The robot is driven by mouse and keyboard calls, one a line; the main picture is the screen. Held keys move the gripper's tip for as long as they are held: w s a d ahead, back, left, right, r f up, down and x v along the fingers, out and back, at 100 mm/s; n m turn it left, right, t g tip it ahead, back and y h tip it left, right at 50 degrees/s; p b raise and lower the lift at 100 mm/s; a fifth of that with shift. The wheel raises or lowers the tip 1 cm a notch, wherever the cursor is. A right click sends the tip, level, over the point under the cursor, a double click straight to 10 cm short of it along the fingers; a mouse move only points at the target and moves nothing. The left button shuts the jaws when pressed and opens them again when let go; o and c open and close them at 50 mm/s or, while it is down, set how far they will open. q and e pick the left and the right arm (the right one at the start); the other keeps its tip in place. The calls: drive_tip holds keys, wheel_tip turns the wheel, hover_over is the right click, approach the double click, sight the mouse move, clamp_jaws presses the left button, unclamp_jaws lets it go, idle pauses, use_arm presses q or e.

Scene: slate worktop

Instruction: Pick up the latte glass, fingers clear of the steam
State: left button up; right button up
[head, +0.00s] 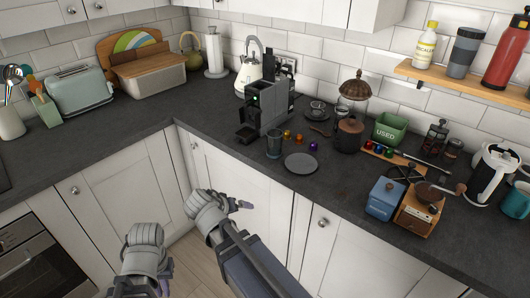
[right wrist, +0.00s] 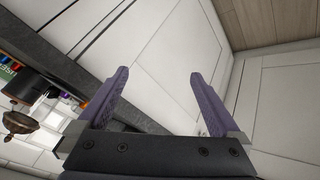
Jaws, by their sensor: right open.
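A tall, see-through bluish-grey glass (head: 274,146), which looks like the latte glass, stands upright on the dark worktop. It is just right of the coffee machine (head: 265,108) and behind a round grey plate (head: 300,163). No steam can be made out. My right gripper (head: 240,205) is in front of the worktop edge, below and apart from the glass. In the right wrist view its two purple fingers (right wrist: 160,95) are spread with nothing between them. My left gripper (head: 160,285) is low at the lower left; its fingers are mostly hidden.
Coloured capsules (head: 299,138) lie right of the glass. A dark pot (head: 349,134), a green bin marked USED (head: 390,129), a blue box (head: 385,198) and a wooden grinder (head: 419,211) stand farther right.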

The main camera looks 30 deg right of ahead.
drive_tip(key=w+d+r+m+t+h+b, duration=0.35)
drive_tip(key=w+d+b, duration=0.2)
drive_tip(key=d, duration=0.45)
drive_tip(key=m+t+h+b, duration=0.2)
drive_tip(key=t+h+b, duration=0.1)
drive_tip(key=t, duration=0.1)
approach(272, 149)
drive_tip(key=shift+g, duration=0.25)
drive_tip(key=w+d, duration=0.1)
drive_tip(key=w+d+f, duration=0.1)
drive_tip(key=w, duration=0.1)
drive_tip(key=shift+w+d+f, duration=0.1)
drive_tip(key=shift+w+d, duration=0.15)
drive_tip(key=shift+d, duration=0.15)
drive_tip(key=shift+w+d+r, duration=0.25)
drive_tip(key=shift+r, duration=0.2)
drive_tip(key=shift+x, duration=1.05)
drive_tip(key=shift+s+x, duration=0.2)
drive_tip(key=shift+x, duration=2.65)
drive_tip(key=shift+d+r, duration=0.2)
drive_tip(key=shift+c, duration=0.4)
clamp_jaws()
drive_tip(key=shift+r, duration=0.15)
